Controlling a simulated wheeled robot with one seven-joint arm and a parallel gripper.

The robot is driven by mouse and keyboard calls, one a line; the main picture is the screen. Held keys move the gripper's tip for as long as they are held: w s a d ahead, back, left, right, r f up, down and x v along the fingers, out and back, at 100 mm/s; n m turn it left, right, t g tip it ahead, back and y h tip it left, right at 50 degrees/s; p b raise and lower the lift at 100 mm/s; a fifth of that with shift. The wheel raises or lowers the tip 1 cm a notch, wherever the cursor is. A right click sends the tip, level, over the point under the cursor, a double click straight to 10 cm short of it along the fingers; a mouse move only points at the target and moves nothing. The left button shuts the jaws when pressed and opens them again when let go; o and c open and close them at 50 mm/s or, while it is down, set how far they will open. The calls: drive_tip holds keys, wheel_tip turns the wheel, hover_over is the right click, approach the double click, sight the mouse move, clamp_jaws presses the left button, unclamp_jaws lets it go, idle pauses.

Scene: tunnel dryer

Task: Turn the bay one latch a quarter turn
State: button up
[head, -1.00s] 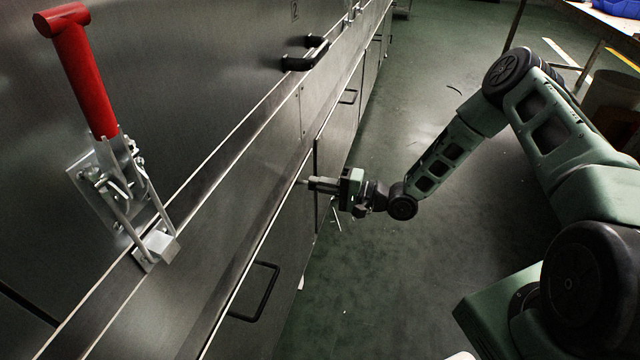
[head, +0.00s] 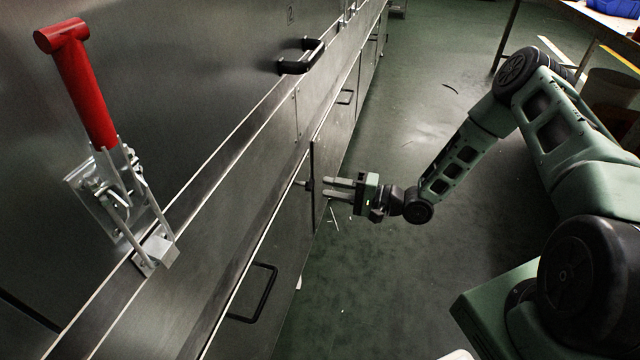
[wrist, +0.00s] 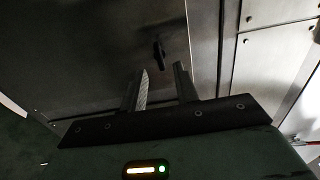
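A small dark latch (head: 304,184) sticks out of the lower steel panel, left of my gripper in the head view. It also shows in the wrist view (wrist: 159,54), just beyond the fingertips, with its dark handle standing roughly upright in that picture. My gripper (head: 325,188) is open and empty, its two parallel fingers pointing at the panel. A short gap separates the fingertips from the latch. In the wrist view the fingers (wrist: 162,70) are apart, with the latch between and beyond them. No label for bay one is readable.
A red-handled toggle clamp (head: 88,90) stands at the left. A black door handle (head: 300,62) and a black pull handle (head: 262,292) stick out of the steel front. The green floor (head: 400,120) right of the panels is mostly clear. A table (head: 600,20) stands at the back right.

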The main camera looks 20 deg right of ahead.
drive_tip(key=p+v, duration=0.1)
drive_tip(key=v, duration=1.2)
drive_tip(key=shift+p, duration=0.35)
drive_tip(key=w+a+r+n+g+h, duration=0.3)
drive_tip(key=w+a+r+n+h, duration=0.25)
drive_tip(key=w+a, duration=0.2)
drive_tip(key=s+a+r+n+g+h, duration=0.2)
drive_tip(key=a+r+n+h, duration=0.15)
drive_tip(key=a+r, duration=0.2)
drive_tip(key=s+a+r+n+g+h, duration=0.25)
drive_tip(key=s+r, duration=0.25)
drive_tip(key=s, duration=0.5)
drive_tip(key=s+a+r+n+g+h, duration=0.1)
drive_tip(key=s+a+r+n, duration=0.2)
drive_tip(key=s, duration=0.7)
drive_tip(key=s+a+r+n+g+h, duration=0.1)
drive_tip(key=s+a+r+g+h, duration=0.1)
drive_tip(key=s+r, duration=0.6)
wheel_tip(320, 180, up, 25)
drive_tip(key=s+p, duration=0.1)
drive_tip(key=p, duration=2.6)
drive_tip(key=shift+r+p, duration=0.15)
drive_tip(key=shift+p, duration=0.2)
